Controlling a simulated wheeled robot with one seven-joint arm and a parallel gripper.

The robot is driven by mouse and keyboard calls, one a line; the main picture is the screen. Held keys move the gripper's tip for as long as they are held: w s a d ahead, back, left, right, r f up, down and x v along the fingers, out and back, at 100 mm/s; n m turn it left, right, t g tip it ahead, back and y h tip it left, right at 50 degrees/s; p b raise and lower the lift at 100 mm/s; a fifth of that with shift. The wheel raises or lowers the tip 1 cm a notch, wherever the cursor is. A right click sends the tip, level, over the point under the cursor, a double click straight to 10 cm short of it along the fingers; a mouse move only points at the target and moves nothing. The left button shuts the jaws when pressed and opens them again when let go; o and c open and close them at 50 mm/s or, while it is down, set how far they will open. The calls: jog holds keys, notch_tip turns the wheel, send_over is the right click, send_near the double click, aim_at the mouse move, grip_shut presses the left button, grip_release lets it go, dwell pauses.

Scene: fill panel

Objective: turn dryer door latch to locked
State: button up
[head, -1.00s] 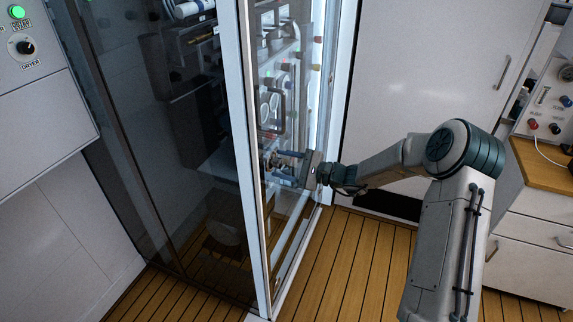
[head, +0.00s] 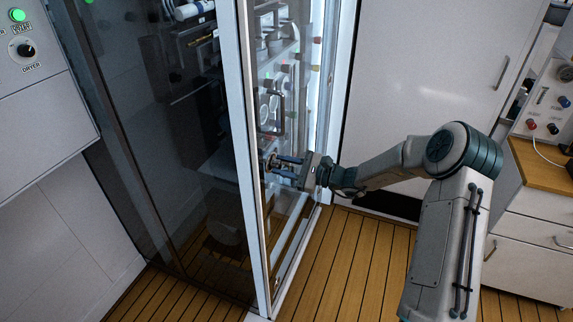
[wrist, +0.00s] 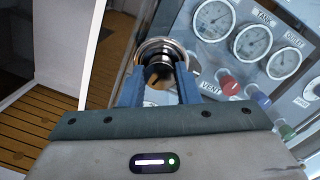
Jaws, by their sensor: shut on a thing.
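The latch (wrist: 158,62) is a round metal knob with a dark centre, seen in the wrist view at the door's edge. In the head view it is small and mostly hidden by my fingers. My gripper (wrist: 160,82) has its two blue fingers on either side of the knob and is shut on it. The angle of the latch cannot be read clearly.
A panel of gauges (wrist: 250,42) and coloured knobs (wrist: 230,84) lies close on the right in the wrist view. A control panel with a green lamp (head: 17,15) and a DRYER dial (head: 25,49) is at far left. Wooden floor (head: 350,265) is clear below.

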jog(key=m+p, duration=0.1)
jog(key=m, duration=0.3)
jog(key=shift+s+f+p, duration=0.1)
jog(key=shift+p, duration=0.3)
jog(key=m+p, duration=0.2)
jog(key=m, duration=0.1)
jog(key=shift+s+m, duration=0.1)
jog(key=shift+m, duration=0.2)
jog(key=m+p, duration=0.2)
jog(key=m, duration=0.1)
jog(key=shift+s+a+m, duration=0.1)
jog(key=shift+m, duration=0.3)
jog(key=shift+f+m+t+p, duration=0.15)
jog(key=shift+m+p, duration=0.35)
jog(key=shift+m, duration=0.5)
jog(key=shift+m+t+p, duration=0.15)
jog(key=shift+m+p, duration=0.3)
jog(key=shift+m, duration=0.55)
jog(key=o, duration=1)
jog(key=shift+a, duration=0.15)
jog(key=shift+c, duration=0.2)
